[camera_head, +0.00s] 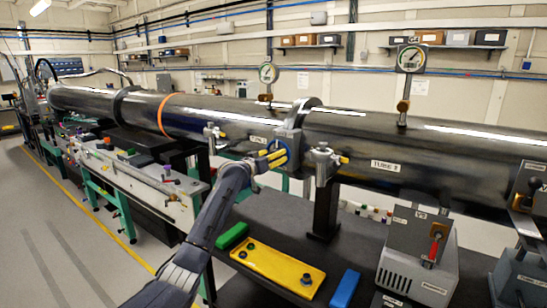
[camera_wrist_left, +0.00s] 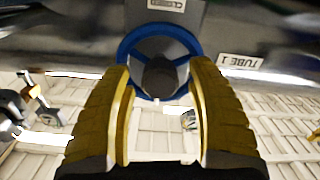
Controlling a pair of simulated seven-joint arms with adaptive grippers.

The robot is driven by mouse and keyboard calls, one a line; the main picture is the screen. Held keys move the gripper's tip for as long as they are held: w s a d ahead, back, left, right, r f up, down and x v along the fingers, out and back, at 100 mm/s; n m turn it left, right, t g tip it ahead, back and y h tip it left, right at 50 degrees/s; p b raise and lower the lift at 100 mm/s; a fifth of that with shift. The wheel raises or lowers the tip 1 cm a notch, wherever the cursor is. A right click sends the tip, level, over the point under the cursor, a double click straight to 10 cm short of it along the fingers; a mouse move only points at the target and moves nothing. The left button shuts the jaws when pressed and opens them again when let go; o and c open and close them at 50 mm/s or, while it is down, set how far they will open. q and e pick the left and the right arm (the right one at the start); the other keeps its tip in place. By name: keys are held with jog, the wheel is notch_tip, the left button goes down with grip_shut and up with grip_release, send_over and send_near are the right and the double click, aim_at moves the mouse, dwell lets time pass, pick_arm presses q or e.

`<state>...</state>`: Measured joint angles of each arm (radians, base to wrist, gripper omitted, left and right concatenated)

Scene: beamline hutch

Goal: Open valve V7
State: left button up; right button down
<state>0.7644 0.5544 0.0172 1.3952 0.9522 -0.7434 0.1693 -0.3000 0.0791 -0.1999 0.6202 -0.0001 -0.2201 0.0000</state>
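A blue handwheel (camera_wrist_left: 160,50) with a dark round hub sits on the tube straight ahead in the left wrist view. A small label, only partly readable, is above it. In the head view the wheel (camera_head: 283,143) is mostly hidden behind my left gripper (camera_head: 275,158). My left gripper also shows in the left wrist view (camera_wrist_left: 160,108), its two yellow fingers apart and nothing held between them. The fingertips are at the lower part of the wheel; I cannot tell whether they touch it. I cannot read a V7 mark. My right gripper is not in view.
The long dark tube (camera_head: 350,128) crosses the scene, with gauges (camera_head: 411,59) above. Silver fittings (camera_head: 323,160) flank the wheel. A yellow tray (camera_head: 277,264), a green block (camera_head: 232,236) and a blue block (camera_head: 343,289) lie below. A grey box with a red lever (camera_head: 435,245) stands right.

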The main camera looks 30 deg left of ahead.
pick_arm(q)
jog(key=s, duration=1.2)
jog(key=shift+a, duration=0.25)
dwell(0.4)
